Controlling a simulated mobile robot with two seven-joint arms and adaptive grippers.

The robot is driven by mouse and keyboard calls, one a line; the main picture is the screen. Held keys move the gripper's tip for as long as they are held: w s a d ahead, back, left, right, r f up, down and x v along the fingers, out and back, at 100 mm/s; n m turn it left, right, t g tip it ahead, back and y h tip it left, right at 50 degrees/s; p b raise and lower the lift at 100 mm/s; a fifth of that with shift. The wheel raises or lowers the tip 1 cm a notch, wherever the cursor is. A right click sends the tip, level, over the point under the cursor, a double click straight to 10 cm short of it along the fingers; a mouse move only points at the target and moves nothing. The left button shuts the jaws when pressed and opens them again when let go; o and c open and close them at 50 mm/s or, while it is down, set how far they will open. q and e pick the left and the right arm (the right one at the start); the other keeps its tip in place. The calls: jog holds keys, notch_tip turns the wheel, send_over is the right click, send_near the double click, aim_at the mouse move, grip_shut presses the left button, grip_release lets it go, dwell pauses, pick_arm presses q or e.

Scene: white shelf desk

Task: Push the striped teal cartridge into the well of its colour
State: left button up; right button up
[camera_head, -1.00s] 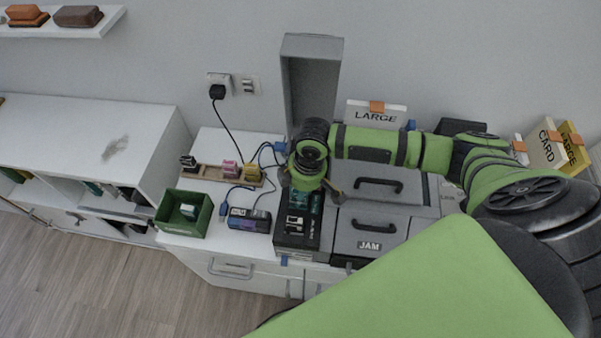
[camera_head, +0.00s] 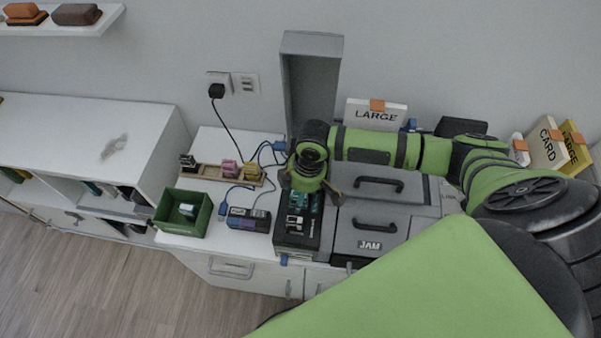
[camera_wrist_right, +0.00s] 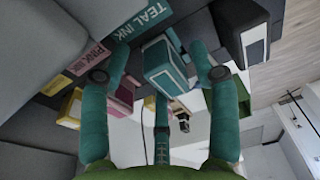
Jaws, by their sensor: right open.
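My right gripper (camera_head: 310,190) hangs over a dark open-topped box (camera_head: 297,238) on the white desk. In the right wrist view its fingers (camera_wrist_right: 160,82) are spread apart. A teal and white cartridge (camera_wrist_right: 166,66) shows in the gap between the fingertips; I cannot tell whether any finger touches it. A TEAL INK label (camera_wrist_right: 140,18) is beside it. Teal also shows under the gripper in the head view (camera_head: 317,200). The gripper partly hides the box, and I cannot tell how deep the cartridge sits. My left gripper is not in view.
A black and white cartridge (camera_wrist_right: 243,32), a pink one (camera_wrist_right: 124,92) and a yellow one (camera_wrist_right: 71,106) are near the gripper. Grey JAM-labelled drawers (camera_head: 385,245) stand right.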

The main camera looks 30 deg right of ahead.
notch_tip(320, 180, up, 12)
jog(key=d, duration=0.1)
jog(key=shift+s+f, duration=0.15)
jog(key=shift+s, duration=0.25)
jog(key=shift+d, duration=0.1)
